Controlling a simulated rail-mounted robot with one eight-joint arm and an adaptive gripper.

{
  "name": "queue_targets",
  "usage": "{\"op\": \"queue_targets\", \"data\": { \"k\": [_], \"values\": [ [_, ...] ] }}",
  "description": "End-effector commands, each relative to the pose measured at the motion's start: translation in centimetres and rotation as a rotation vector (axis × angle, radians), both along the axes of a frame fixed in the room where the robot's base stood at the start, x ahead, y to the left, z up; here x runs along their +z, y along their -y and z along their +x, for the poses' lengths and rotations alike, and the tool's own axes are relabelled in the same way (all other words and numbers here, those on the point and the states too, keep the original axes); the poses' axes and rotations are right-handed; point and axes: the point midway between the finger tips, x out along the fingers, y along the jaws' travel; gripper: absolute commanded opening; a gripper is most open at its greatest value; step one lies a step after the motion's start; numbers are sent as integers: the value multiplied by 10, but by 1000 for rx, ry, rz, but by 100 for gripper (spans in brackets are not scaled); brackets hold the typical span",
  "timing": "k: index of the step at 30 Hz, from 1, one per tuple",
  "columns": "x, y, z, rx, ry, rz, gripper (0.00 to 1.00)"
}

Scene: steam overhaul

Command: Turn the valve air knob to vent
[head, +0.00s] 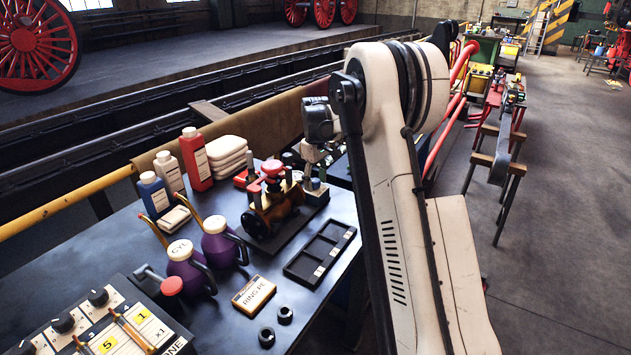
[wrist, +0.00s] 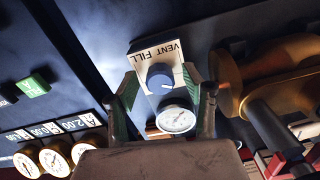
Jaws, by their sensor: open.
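The valve air knob (wrist: 160,77) is a round blue-grey knob with a pale pointer line, on a small block below a white plate (wrist: 155,52) lettered VENT and FILL. A round white gauge (wrist: 176,119) sits just below the knob. My gripper (wrist: 168,88) is open, with one finger on each side of the block and the knob between them. I cannot tell whether either finger touches it. In the head view, the small blue knob (head: 316,184) shows at the bench's far side, under my gripper (head: 312,160), which is small and partly blended with its surroundings.
A brass and red valve assembly (head: 272,205) stands close beside the block; brass parts (wrist: 285,65) show at right in the wrist view. A black tray (head: 320,252), purple oil cans (head: 222,245) and bottles (head: 195,158) crowd the bench. More gauges (wrist: 55,158) lie lower left.

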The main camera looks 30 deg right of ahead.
Motion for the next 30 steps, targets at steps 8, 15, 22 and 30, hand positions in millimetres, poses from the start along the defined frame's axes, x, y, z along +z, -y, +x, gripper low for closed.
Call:
{"op": "queue_targets", "data": {
  "k": [8,15,22,30],
  "values": [
    [31,0,0,0,0,0,46],
    [79,0,0,0,0,0,46],
    [110,0,0,0,0,0,46],
    [120,0,0,0,0,0,46]
  ]
}}
